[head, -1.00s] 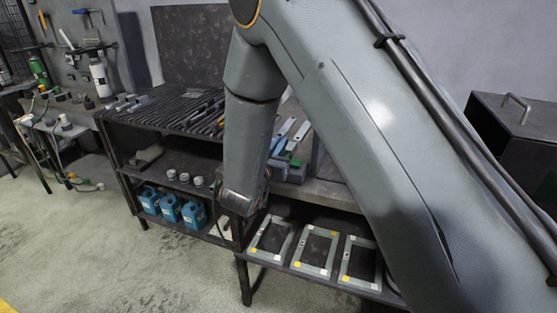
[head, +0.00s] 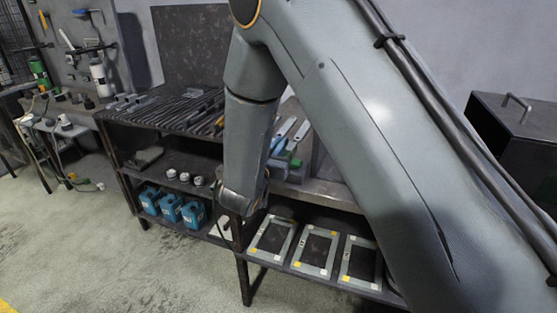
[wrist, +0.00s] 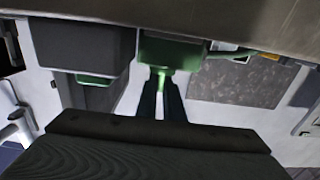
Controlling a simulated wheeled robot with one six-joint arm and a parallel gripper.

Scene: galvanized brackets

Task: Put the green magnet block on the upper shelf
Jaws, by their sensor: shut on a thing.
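In the wrist view, my gripper (wrist: 160,97) has its two dark fingers close together on a green block (wrist: 170,52), which I take to be the magnet block. A thin green strip shows between the fingertips. The block's upper side lies against a grey-brown surface in the picture; I cannot tell whether they touch. In the head view my arm hides the gripper and the held block. The rack at left has a slatted top (head: 165,112) and lower levels; which one is the upper shelf is not marked.
A dark grey box shape (wrist: 85,48) with green beneath it is left of the fingers. Blue jugs (head: 171,208) stand on the rack's low shelf. Pale frames (head: 316,252) lie on the bench's lower shelf. A dark box (head: 515,140) is at right.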

